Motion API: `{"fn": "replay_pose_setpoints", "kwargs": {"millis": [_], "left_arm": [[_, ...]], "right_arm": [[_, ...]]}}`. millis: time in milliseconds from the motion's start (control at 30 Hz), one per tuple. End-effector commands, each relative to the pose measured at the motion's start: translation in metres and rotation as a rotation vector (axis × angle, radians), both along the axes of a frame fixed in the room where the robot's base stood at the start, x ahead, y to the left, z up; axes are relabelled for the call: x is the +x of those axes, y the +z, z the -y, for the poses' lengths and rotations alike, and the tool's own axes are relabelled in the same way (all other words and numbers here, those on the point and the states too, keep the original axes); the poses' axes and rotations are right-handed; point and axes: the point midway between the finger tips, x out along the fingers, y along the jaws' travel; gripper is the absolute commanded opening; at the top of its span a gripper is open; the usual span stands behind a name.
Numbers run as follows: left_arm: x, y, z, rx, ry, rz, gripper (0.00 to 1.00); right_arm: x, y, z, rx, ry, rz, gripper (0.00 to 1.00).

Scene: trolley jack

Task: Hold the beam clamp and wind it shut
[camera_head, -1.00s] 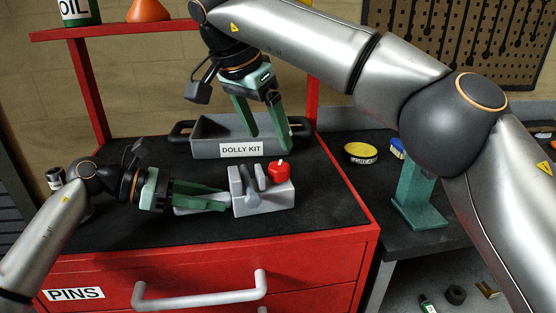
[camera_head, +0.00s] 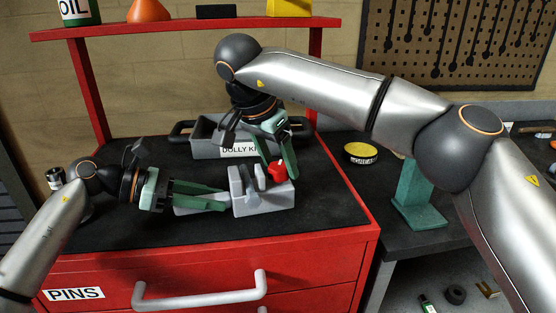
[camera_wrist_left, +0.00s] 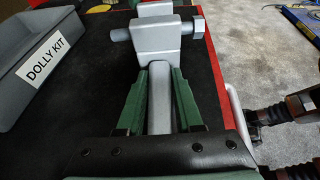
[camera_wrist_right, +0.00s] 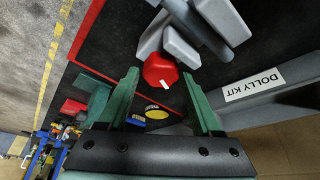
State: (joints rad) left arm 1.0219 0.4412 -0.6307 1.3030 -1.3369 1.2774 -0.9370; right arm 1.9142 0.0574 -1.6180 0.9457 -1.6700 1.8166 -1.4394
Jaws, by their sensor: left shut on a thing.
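The grey beam clamp (camera_head: 262,203) lies on the black top of the red cabinet. It has upright jaws, a screw across them, and a red hexagonal head (camera_head: 277,171) at its right side. My left gripper (camera_head: 223,199) is shut on the clamp's grey bar, which shows between its fingers in the left wrist view (camera_wrist_left: 160,112). My right gripper (camera_head: 277,163) is open and points down at the red head. In the right wrist view the red head (camera_wrist_right: 160,70) sits between and just beyond the open fingertips; I cannot tell whether they touch it.
The grey DOLLY KIT bin (camera_head: 205,144) stands close behind the clamp and my right gripper. A yellow tin (camera_head: 360,152) and a green stand (camera_head: 412,200) are on the bench at right. The cabinet top's front right is clear.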

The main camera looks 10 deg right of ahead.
Motion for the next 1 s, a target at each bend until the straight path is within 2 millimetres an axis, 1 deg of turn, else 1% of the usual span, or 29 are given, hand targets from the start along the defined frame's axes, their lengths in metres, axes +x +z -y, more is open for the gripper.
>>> {"fn": "replay_pose_setpoints", "kwargs": {"millis": [33, 67, 500, 567, 833, 1000], "left_arm": [[0.0006, 0.0010, -0.0003, -0.002, 0.002, 0.001, 0.00], [0.0006, 0.0010, -0.0003, -0.002, 0.001, 0.002, 0.00], [0.0006, 0.0009, -0.0002, -0.002, 0.003, 0.001, 0.00], [0.0006, 0.0009, -0.0002, -0.002, 0.003, 0.001, 0.00], [0.0007, 0.0008, -0.0003, -0.002, 0.003, 0.001, 0.00], [0.0007, 0.0008, -0.0003, -0.002, 0.003, 0.001, 0.00]], "right_arm": [[-0.0001, 0.0002, -0.0002, 0.000, 0.000, 0.000, 0.59], [-0.0001, 0.0003, -0.0003, 0.000, 0.000, 0.000, 0.56], [-0.0003, 0.0006, -0.0002, 0.000, 0.001, 0.000, 0.06], [-0.0003, 0.0006, -0.0002, -0.001, 0.001, -0.001, 0.00], [-0.0003, 0.0005, -0.0007, -0.001, -0.024, -0.002, 0.00], [0.0000, 0.0006, -0.0012, -0.001, -0.100, -0.001, 0.00]]}}
